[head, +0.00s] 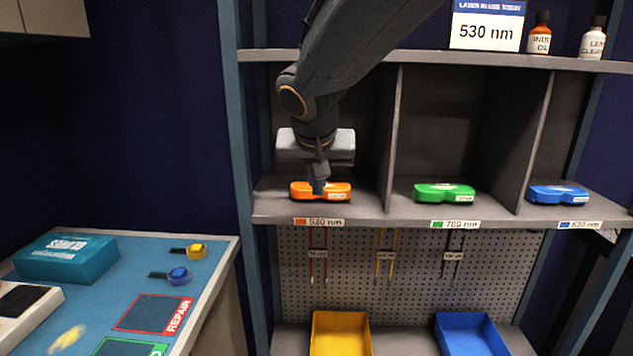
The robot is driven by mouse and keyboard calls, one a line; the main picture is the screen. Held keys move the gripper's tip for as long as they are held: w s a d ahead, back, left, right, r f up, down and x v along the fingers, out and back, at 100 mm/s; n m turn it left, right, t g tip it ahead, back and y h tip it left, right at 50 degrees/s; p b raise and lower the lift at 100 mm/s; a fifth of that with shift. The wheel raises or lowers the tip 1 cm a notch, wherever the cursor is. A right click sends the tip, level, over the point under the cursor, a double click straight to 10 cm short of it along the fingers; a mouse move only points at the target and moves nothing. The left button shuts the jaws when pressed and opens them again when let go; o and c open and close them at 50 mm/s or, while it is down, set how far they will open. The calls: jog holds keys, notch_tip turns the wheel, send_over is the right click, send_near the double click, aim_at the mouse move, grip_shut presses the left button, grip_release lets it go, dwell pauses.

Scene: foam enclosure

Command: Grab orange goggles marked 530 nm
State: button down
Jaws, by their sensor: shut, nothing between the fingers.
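The orange goggles (337,191) sit in the left compartment of the grey shelf, above a label (319,222) with an orange square that seems to read 530 nm. My gripper (319,186) reaches down from above, its shut fingertips at the top of the goggles, left of their middle. I cannot tell whether the tips touch the goggles. The fingers hide a small part of the orange frame. Green goggles (444,192) lie in the middle compartment and blue goggles (558,194) in the right one.
Upright dividers (391,140) separate the compartments. A sign (487,30) reading 530 nm and two bottles (539,34) stand on the top shelf. Yellow (341,318) and blue (470,335) bins sit below. A blue-topped bench (120,280) with a teal box (67,258) is at left.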

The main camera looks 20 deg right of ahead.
jog(key=w+d+p, duration=0.1)
jog(key=w, duration=0.1)
jog(key=w+d+p, duration=0.1)
jog(key=w, duration=0.2)
jog(key=w+f+p, duration=0.1)
jog(key=w+p, duration=0.1)
jog(key=w, duration=0.1)
jog(key=shift+w+d, duration=0.2)
jog(key=shift+d, duration=0.2)
jog(key=shift+f+b, duration=0.3)
jog(key=shift+b, duration=0.35)
jog(key=shift+f, duration=0.1)
